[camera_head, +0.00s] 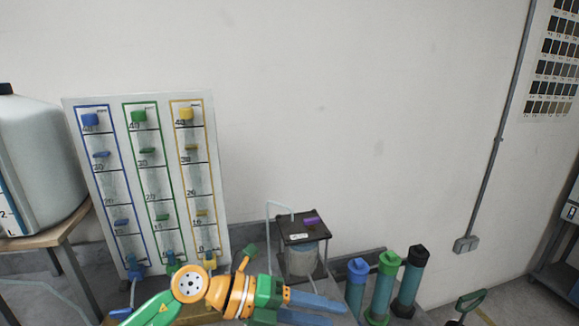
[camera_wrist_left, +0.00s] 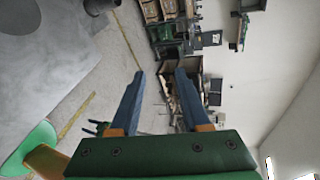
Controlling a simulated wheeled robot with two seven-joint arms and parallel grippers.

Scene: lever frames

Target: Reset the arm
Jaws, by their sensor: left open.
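My left arm comes in from the bottom left in the head view, with green and orange links. Its left gripper (camera_head: 338,312) points right, low in the picture, with two blue fingers apart and nothing seen between them. The left wrist view also shows the left gripper (camera_wrist_left: 158,80) with its fingers spread and a gap between them, looking across the room. My right gripper is not in view.
A white panel (camera_head: 222,190) with blue, green and yellow scales stands against the wall. A white tank (camera_head: 38,165) sits on a table at left. A dark-topped container (camera_head: 300,228) and three capped cylinders (camera_head: 384,285) stand near the gripper. The space above the arm is clear.

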